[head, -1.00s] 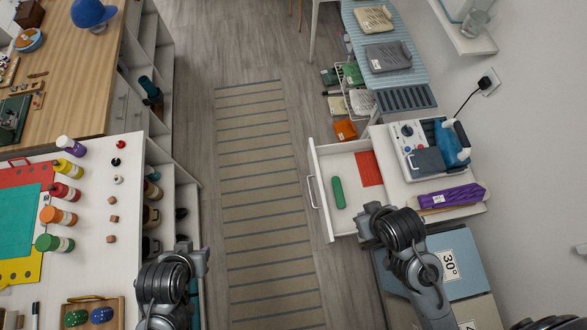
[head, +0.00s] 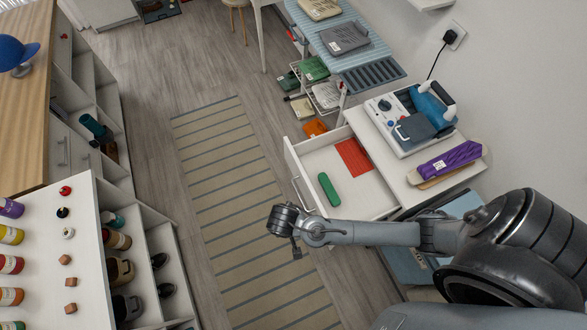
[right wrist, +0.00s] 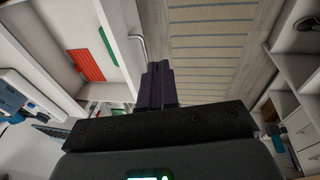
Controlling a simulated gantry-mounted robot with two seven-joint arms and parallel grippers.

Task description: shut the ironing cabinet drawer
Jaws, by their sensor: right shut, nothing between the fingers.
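The ironing cabinet drawer (head: 318,155) is white and stands pulled out from the cabinet (head: 395,172). Inside lie a red flat item (head: 353,157) and a green oblong item (head: 328,190). Its bar handle (head: 301,193) is on the front, facing left; it also shows in the right wrist view (right wrist: 138,47). My right gripper (head: 297,254) is shut and empty, in front of the drawer and nearer the camera than the handle. In the right wrist view its dark fingers (right wrist: 160,70) are together beside the drawer front, apart from the handle. My left gripper is out of view.
A steam station with iron (head: 410,120) and a purple item (head: 448,160) sit on the cabinet top. A blue ironing board (head: 360,45) stands behind. The striped rug (head: 215,150) and floor left of the drawer are clear.

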